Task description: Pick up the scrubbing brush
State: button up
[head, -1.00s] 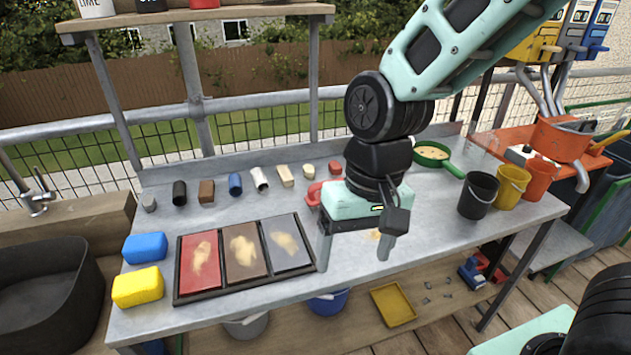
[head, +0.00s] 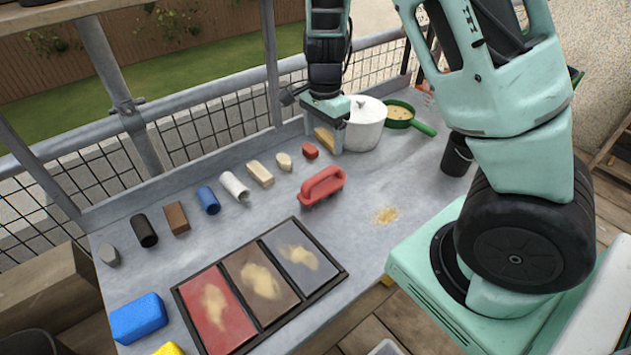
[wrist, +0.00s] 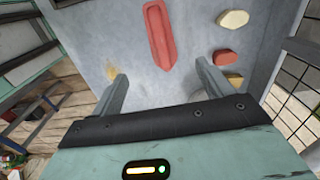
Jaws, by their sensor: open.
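A red block-shaped tool with an arched handle (head: 321,187), which looks like the scrubbing brush, lies on the grey bench behind the tray of coloured panels. In the wrist view the red brush (wrist: 161,42) lies beyond the fingertips, roughly between their lines. My gripper (head: 324,130) is at the back of the bench, beside the white pot and behind the brush. It also shows in the wrist view (wrist: 163,82), with its fingers spread and nothing between them. A tan piece (head: 325,139) lies close to the fingers. The brush's underside is hidden.
A white lidded pot (head: 364,122) stands right against my gripper's side in the picture. A green pan (head: 400,115) and a black bucket (head: 457,155) are farther right. Several small blocks and tubes line the back. The three-panel tray (head: 257,283) lies in front. Crumbs (head: 385,215) lie right.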

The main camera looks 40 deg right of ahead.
aim_at(324, 172)
notch_tip(324, 172, down, 10)
jog(key=shift+f, duration=0.1)
jog(key=shift+w+d+f, duration=0.1)
jog(key=shift+d+f, duration=0.1)
jog(key=shift+f, duration=1.15)
jog(key=shift+d+f, duration=0.2)
jog(key=shift+f, duration=1.1)
jog(key=shift+c, duration=0.3)
jog(key=c, duration=1.1)
